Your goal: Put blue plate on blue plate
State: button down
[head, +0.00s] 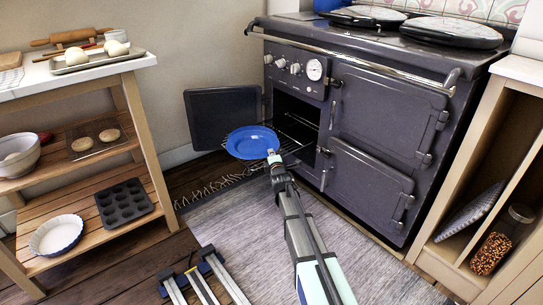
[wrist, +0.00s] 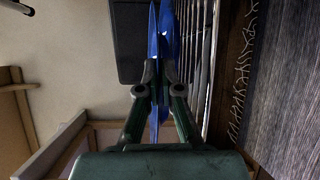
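A blue plate (head: 250,140) shows over the wire rack in front of the open oven. My gripper (head: 272,157) is at its near right edge. In the wrist view two blue plates show edge-on. My gripper (wrist: 158,82) is shut on the rim of one blue plate (wrist: 153,50). In the head view the upper plate mostly covers the lower one.
The dark oven door (head: 222,117) stands open left of the plates. The wire rack (head: 290,140) sticks out of the oven (head: 378,110). A wooden shelf unit (head: 130,115) with bakeware stands at left, a cabinet (head: 480,200) at right. A grey rug (head: 235,222) covers the floor.

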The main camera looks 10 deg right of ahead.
jog(key=shift+f+b, duration=0.4)
jog(key=shift+b, duration=0.15)
jog(key=c, duration=1.3)
grip_release()
jog(key=shift+r, duration=0.1)
